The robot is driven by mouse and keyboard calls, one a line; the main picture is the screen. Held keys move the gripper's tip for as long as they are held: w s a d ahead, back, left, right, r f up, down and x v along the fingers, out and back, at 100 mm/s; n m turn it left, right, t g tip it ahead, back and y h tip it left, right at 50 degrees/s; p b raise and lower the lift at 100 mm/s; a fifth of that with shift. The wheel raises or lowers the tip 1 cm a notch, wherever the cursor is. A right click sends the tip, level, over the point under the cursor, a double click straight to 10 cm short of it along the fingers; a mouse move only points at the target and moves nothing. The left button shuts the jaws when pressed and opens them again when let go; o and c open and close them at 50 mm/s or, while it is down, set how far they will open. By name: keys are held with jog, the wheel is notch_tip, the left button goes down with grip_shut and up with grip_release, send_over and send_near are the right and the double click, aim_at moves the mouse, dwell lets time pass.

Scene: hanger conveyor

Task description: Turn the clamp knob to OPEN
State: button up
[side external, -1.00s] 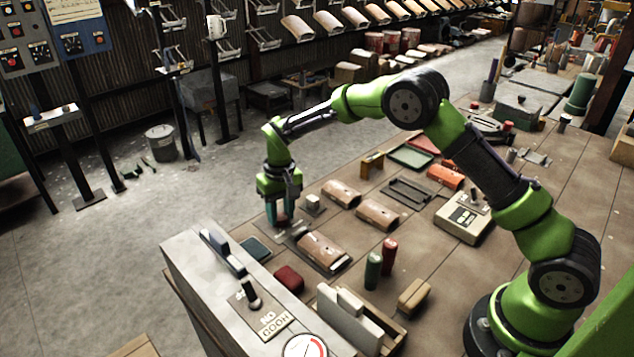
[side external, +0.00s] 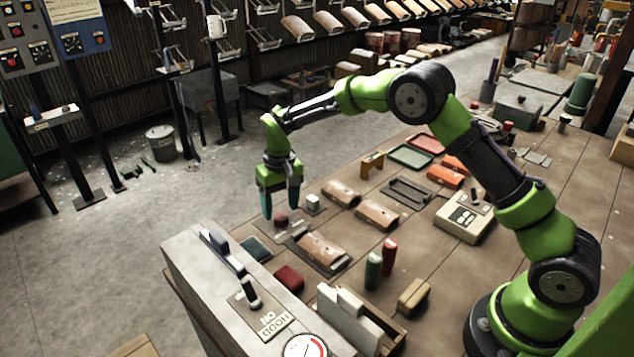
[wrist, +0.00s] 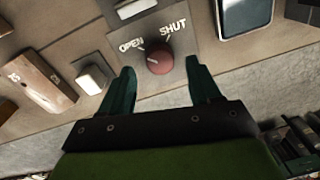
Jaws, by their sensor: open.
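The clamp knob is a small round red-brown knob (wrist: 159,60) on a grey plate (wrist: 178,27) marked OPEN and SHUT in the wrist view. OPEN is at the knob's upper left, SHUT at its upper right. A small pale mark shows at the knob's upper left, on the OPEN side; I cannot tell surely whether it is the pointer. My gripper (wrist: 160,68) is open, a dark green finger at either side of the knob in the picture, with gaps. In the side view the knob (side external: 281,219) sits just under my gripper (side external: 280,207), whose fingertips look above it.
A curved tile (side external: 322,248) lies in the fixture right of the knob. A white block (side external: 313,203) stands close by, and a dark green pad (side external: 257,247) lies at the front left. A grey console (side external: 225,285) stands in front. The table's far edge is near.

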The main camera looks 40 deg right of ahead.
aim_at(284, 213)
notch_tip(284, 213, up, 15)
jog(key=shift+d+f, duration=0.15)
jog(key=shift+d, duration=0.2)
jog(key=shift+s, duration=0.1)
jog(key=s+d+r+t, duration=0.1)
jog(key=s+r+t, duration=0.1)
jog(key=s, duration=0.7)
jog(key=s+d+r+m+t+y, duration=0.1)
jog(key=s+r+t, duration=0.1)
jog(key=s, duration=0.8)
jog(key=s+d+r+m+t, duration=0.1)
jog(key=s+r+t, duration=0.1)
jog(key=s, duration=0.8)
jog(key=shift+s+d+r+t, duration=0.2)
jog(key=shift+d+r+t, duration=0.15)
jog(key=shift+t, duration=0.25)
